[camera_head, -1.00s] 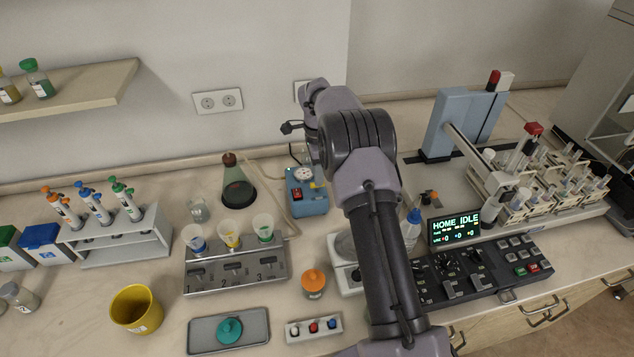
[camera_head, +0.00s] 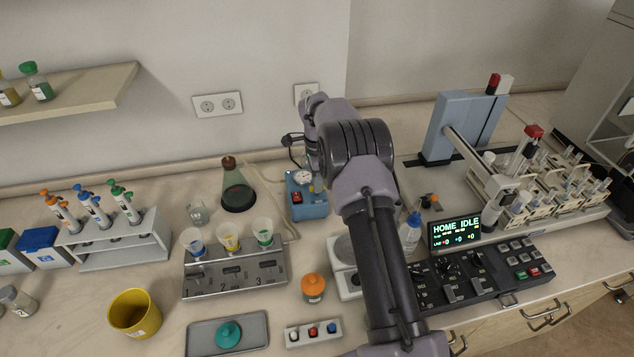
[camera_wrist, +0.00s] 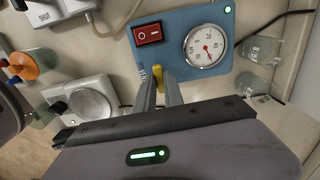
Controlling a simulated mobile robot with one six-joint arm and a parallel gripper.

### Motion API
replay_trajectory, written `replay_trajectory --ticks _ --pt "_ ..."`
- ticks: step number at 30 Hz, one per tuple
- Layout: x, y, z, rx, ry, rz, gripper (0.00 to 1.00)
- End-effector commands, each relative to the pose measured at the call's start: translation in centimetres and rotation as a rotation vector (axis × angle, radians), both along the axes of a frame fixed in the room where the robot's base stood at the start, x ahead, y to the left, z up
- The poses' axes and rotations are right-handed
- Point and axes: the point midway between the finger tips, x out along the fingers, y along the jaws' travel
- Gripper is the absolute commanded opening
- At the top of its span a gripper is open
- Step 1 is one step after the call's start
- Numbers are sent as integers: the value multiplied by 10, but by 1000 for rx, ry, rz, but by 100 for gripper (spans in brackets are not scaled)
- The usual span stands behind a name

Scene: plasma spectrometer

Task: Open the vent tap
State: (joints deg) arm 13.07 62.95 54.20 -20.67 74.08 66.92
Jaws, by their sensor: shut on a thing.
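The vent tap (camera_wrist: 157,73) is a small yellow handle at the edge of the blue pump box (camera_wrist: 175,62), seen in the wrist view. My gripper (camera_wrist: 160,82) has its two grey fingers on either side of the tap, shut on it. The box carries a red rocker switch (camera_wrist: 148,34) and a round white gauge (camera_wrist: 205,46). In the head view the blue pump box (camera_head: 313,206) stands behind the filter manifold, and my arm hides its right side. The fingertips are hard to make out there.
A flask (camera_head: 238,192) and the manifold (camera_head: 235,278) with several filter cups stand left of the pump. An orange-capped jar (camera_head: 313,288) stands in front. The autosampler (camera_head: 470,125) and control panel (camera_head: 480,275) are to the right. Glass beakers (camera_wrist: 258,50) stand near the gauge.

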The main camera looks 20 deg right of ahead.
Motion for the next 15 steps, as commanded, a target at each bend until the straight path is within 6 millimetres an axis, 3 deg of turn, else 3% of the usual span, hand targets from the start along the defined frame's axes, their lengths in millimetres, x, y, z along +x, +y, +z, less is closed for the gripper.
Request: replay_trajectory --ticks 8,15 --pt "0 0 1 0 -1 132 0" --pt "0 0 2 -1 -1 348 0"
